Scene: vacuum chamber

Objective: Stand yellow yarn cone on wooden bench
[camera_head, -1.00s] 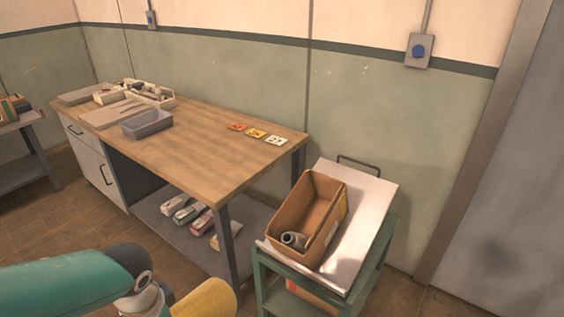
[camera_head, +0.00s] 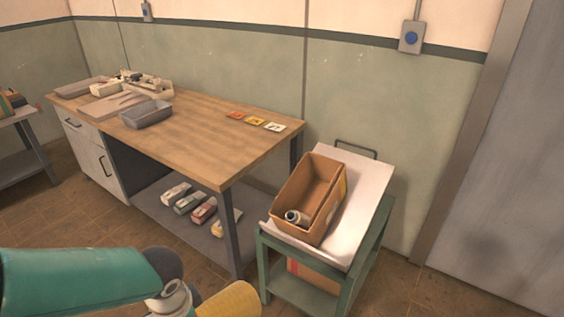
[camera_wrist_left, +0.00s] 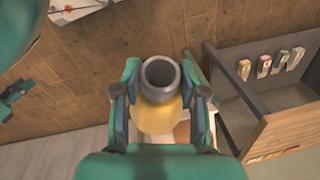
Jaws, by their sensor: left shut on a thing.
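My left gripper (camera_wrist_left: 162,98) is shut on the yellow yarn cone (camera_wrist_left: 157,118). Its grey tube end faces the camera in the left wrist view, between the two fingers. In the head view the yellow cone (camera_head: 232,301) shows partly at the bottom edge, beside my teal left arm, in front of the wooden bench and away from it. The wooden bench (camera_head: 190,125) stands at the left centre, with its right part of the top clear. A teal part at the left edge of the wrist view may be my right gripper; its jaws are unclear.
A grey bin (camera_head: 147,114), boards and white trays occupy the bench's left end. Orange, yellow and white cards (camera_head: 255,121) lie near its far right edge. Several shoe-like items (camera_head: 203,209) are on its lower shelf. A green cart (camera_head: 350,262) with a cardboard box (camera_head: 309,190) stands right.

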